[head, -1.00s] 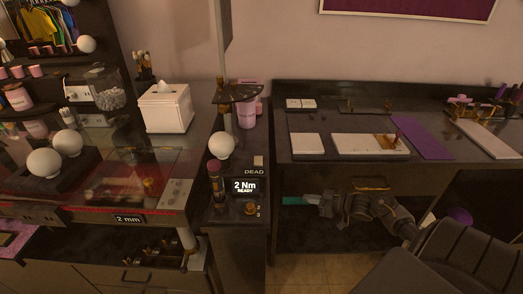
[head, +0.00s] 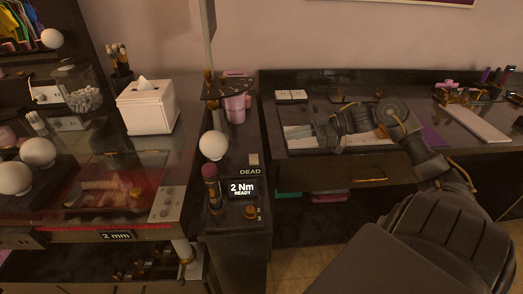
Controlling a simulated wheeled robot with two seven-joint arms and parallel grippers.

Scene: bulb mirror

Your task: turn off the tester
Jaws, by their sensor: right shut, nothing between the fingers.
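The tester appears to be the dark narrow stand (head: 230,222) in the middle of the head view. It has a lit display (head: 242,190) reading "2 Nm READY", a "DEAD" label with a small pale square (head: 254,159) above it, and an orange knob (head: 251,212) below right. A round white bulb (head: 213,145) stands on its upper left. A dark, pink-topped tool (head: 211,188) stands upright left of the display. My left gripper is out of view.
A white tissue box (head: 148,108) and a red-lit glass-topped bench (head: 110,185) are left of the tester. A pole (head: 208,30) rises behind it. The right desk (head: 290,97) holds pale tiles and a purple sheet. A pink cup (head: 235,108) stands behind the bulb.

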